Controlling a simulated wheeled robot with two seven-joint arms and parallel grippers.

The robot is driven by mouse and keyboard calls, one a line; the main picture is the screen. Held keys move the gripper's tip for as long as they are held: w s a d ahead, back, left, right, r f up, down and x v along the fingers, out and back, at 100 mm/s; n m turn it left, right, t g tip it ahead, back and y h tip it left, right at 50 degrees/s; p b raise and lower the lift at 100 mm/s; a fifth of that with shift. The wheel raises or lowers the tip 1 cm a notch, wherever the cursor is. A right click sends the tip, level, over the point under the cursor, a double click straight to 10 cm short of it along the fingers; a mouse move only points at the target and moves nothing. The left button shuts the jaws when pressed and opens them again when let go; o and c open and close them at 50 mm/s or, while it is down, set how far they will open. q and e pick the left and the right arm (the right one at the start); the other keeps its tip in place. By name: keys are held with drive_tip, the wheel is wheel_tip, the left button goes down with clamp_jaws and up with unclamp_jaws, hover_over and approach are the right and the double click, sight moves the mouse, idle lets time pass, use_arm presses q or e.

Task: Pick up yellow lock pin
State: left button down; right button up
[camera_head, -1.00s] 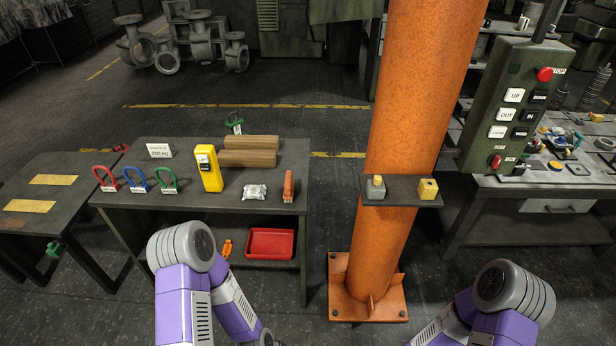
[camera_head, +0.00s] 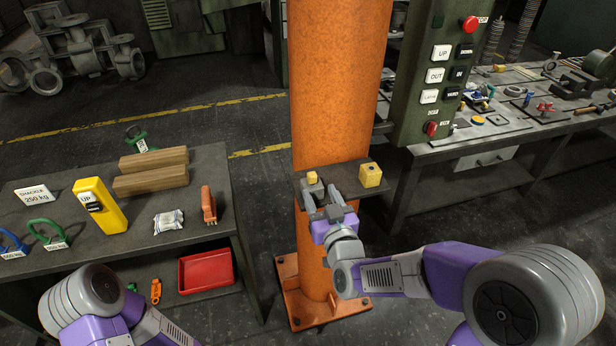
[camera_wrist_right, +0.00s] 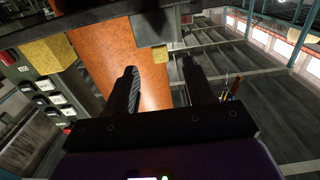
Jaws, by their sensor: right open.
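The yellow lock pin (camera_head: 312,176) sits on top of a grey block (camera_head: 313,189) on the small dark shelf (camera_head: 342,178) of the orange column. My right gripper (camera_head: 321,194) is open and empty just in front of the grey block, its fingers pointing at it. In the right wrist view, the pin (camera_wrist_right: 159,54) shows against the grey block (camera_wrist_right: 153,30), just beyond the gap between the open fingers (camera_wrist_right: 160,76). I cannot tell the exact gap left. My left arm shows at the lower left, but its gripper is out of view.
A yellow block (camera_head: 370,175) stands to the right on the same shelf, also seen in the wrist view (camera_wrist_right: 47,55). The orange column (camera_head: 335,80) rises behind. A button panel (camera_head: 440,85) hangs at the right. A table (camera_head: 150,250) with goods stands at the left.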

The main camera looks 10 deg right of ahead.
sight(313, 178)
drive_tip(key=shift+w+r, duration=0.25)
drive_tip(key=shift+w, duration=0.1)
drive_tip(key=w+b, duration=0.1)
drive_tip(key=w, duration=0.5)
drive_tip(key=shift+w+a+r, duration=0.1)
drive_tip(key=shift+w+a, duration=0.05)
drive_tip(key=shift+w, duration=0.1)
clamp_jaws()
